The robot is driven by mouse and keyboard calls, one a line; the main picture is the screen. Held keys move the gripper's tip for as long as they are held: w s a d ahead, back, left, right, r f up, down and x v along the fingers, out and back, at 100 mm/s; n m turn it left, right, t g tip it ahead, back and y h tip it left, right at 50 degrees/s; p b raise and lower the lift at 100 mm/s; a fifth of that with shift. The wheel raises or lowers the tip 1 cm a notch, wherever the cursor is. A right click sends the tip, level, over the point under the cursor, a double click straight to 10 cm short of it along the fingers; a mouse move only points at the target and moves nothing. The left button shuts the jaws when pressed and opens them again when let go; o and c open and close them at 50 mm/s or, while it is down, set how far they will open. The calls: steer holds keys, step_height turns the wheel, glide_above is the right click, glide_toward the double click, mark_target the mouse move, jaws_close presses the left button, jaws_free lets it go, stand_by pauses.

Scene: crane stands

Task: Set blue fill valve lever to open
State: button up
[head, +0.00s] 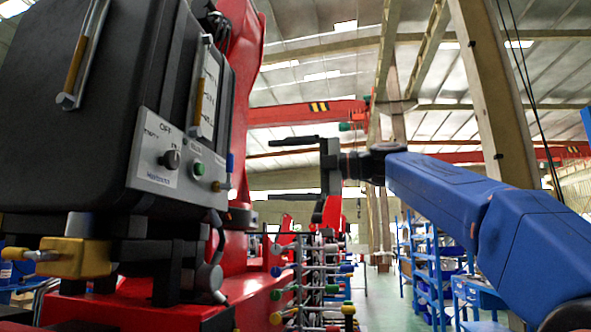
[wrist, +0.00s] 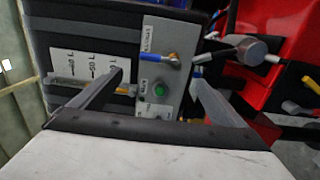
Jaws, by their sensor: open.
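The blue lever (wrist: 160,57) sits on a grey panel (wrist: 158,105) in the wrist view, with a brass-coloured end at its right. Lettering beside it is too small to read surely. In the head view a small blue handle (head: 229,162) stands upright at the panel's right edge, seen edge-on. My gripper (head: 270,169) is open and empty, to the right of the panel with clear air between. In the wrist view my gripper's fingers (wrist: 157,78) spread to either side of the panel, with the lever beyond and between them, apart from both.
A green button (wrist: 160,89) and a dark knob (head: 171,159) share the panel. It is fixed to a black tank (head: 85,100) with a level gauge (head: 206,90). A rack of coloured-ended rods (head: 310,280) stands below my gripper. Red crane structure (head: 240,90) rises behind.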

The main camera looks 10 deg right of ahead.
steer(key=shift+v, duration=1.8)
steer(key=shift+s, duration=0.1)
